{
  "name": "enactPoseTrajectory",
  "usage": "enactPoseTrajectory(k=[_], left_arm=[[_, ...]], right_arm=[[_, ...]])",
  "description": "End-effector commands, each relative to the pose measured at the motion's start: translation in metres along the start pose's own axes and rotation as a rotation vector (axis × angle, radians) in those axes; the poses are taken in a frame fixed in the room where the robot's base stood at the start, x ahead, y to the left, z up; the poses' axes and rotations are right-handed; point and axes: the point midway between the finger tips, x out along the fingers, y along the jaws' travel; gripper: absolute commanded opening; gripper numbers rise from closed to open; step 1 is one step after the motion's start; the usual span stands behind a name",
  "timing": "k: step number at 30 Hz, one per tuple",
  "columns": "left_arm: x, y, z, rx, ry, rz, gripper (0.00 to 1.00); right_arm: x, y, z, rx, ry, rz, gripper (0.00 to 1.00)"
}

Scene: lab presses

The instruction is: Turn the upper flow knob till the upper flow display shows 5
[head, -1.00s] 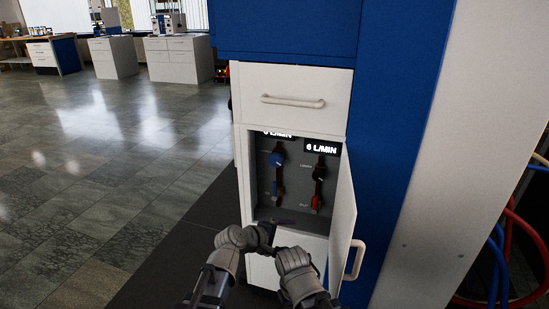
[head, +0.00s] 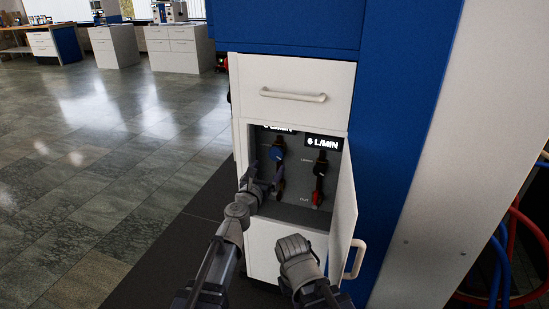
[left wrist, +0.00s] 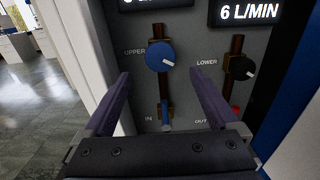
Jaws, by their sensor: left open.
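The upper flow knob (head: 277,153) is round and blue, inside the open cabinet. In the left wrist view the knob (left wrist: 160,56) shows whole, its white mark pointing right and slightly down. The upper flow display (left wrist: 157,3) is cut off by the frame's top edge; in the head view the cabinet edge covers its upper part (head: 278,129), so its number cannot be read. My left gripper (head: 264,172) is open and empty at the cabinet opening, below the knob and apart from it. In the left wrist view its fingers (left wrist: 161,73) point at the panel, either side of the knob.
The black lower knob (left wrist: 241,68) sits right of the blue one, under the lower display (left wrist: 249,12) reading 6 L/MIN. A blue IN valve (left wrist: 166,120) and a red OUT valve (head: 316,198) are lower. The cabinet door (head: 345,205) stands open on the right.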

Motion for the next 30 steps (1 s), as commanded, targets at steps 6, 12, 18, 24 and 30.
enactPoseTrajectory(k=[6, 12, 18, 24, 30], left_arm=[[0.029, 0.0, 0.0, 0.002, 0.0, -0.001, 0.94], [0.06, 0.0, 0.0, 0.003, 0.0, -0.001, 0.94], [0.074, 0.0, 0.0, 0.004, 0.0, -0.001, 0.94], [0.073, 0.0, 0.0, 0.004, 0.0, -0.001, 0.94], [0.072, 0.0, 0.0, 0.004, 0.0, -0.001, 0.73]], right_arm=[[0.0, 0.0, 0.0, 0.0, 0.0, 0.0, 0.0], [0.0, 0.0, 0.0, 0.0, 0.0, 0.0, 0.0], [0.0, 0.0, 0.0, 0.0, 0.0, 0.0, 0.0], [0.0, 0.0, 0.0, 0.0, 0.0, 0.0, 0.0], [0.0, 0.0, 0.0, 0.0, 0.0, 0.0, 0.0]])
